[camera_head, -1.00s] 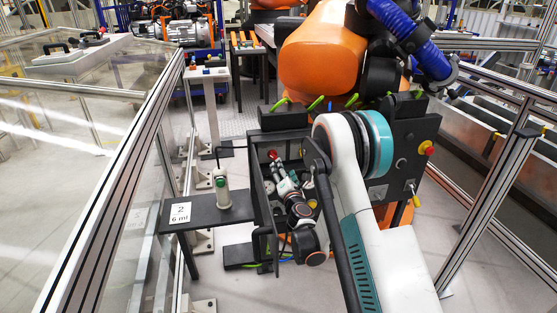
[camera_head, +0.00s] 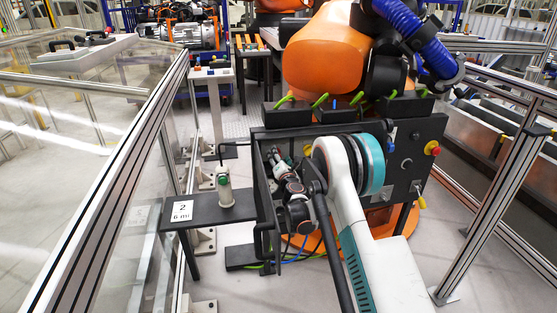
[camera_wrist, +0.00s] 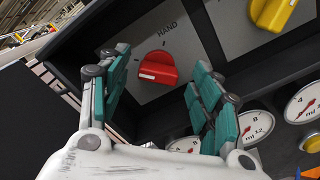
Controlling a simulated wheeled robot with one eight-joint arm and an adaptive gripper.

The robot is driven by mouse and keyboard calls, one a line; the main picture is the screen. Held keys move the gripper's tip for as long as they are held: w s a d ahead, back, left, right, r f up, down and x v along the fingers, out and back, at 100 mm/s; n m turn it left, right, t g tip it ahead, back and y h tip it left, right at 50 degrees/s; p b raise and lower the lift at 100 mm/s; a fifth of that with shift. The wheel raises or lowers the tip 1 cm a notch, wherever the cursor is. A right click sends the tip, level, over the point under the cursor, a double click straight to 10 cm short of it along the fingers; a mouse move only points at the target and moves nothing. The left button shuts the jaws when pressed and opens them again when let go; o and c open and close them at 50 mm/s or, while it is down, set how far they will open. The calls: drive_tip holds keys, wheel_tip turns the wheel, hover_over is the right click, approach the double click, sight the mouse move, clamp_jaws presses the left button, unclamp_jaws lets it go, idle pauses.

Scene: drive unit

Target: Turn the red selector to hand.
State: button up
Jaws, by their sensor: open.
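The red selector (camera_wrist: 158,68) is a knob on a grey panel inside the dark cabinet, in the wrist view. The word HAND is printed above it and to its right, with short tick marks around the knob. A white strip lies on the knob's lower left end. My gripper (camera_wrist: 160,64) is open, with one teal-padded finger on each side of the selector in the picture; I cannot tell whether they touch it. In the head view my gripper (camera_head: 274,160) reaches into the cabinet, and the selector is not clearly visible.
A yellow selector (camera_wrist: 270,12) is at the upper right of the wrist view. Several round gauges (camera_wrist: 249,127) lie below and to the right. The cabinet frame (camera_head: 262,205) borders my arm. A black side table (camera_head: 205,208) with a white-and-green device (camera_head: 224,187) stands left.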

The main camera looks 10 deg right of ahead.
drive_tip(key=shift+w, duration=0.8)
drive_tip(key=shift+c, duration=0.5)
drive_tip(key=c, duration=1)
drive_tip(key=shift+o, duration=0.2)
